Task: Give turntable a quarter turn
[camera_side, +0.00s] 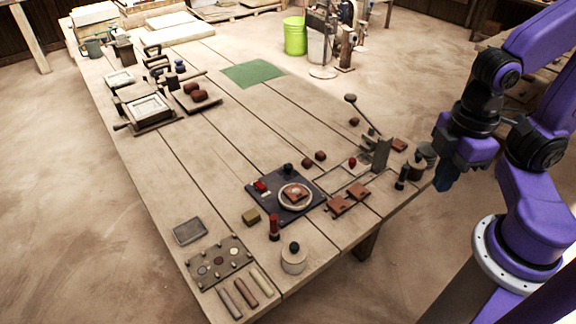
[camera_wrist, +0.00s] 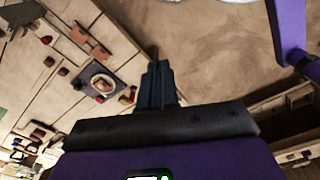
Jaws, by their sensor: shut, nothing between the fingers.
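The turntable (camera_side: 307,201) is a pale round disc on a dark square base plate (camera_side: 262,184) near the front right of the table. A reddish-brown tile (camera_side: 295,194) lies on the disc. A red piece (camera_side: 261,186) and a dark knob (camera_side: 288,168) are on the plate beside it. In the wrist view the turntable (camera_wrist: 111,84) shows left of my fingers, partly small and dim. My gripper (camera_side: 441,183) is shut and empty, up at the right, past the table's right edge and apart from the turntable. Its fingers also show in the wrist view (camera_wrist: 157,75).
Reddish-brown tiles (camera_side: 359,190) and a lever press (camera_side: 380,155) lie between my gripper and the turntable. A red-topped stamp (camera_side: 274,229), a round pot (camera_side: 294,260) and a yellowish block (camera_side: 251,216) stand in front. The table's middle, near the green mat (camera_side: 253,73), is mostly clear.

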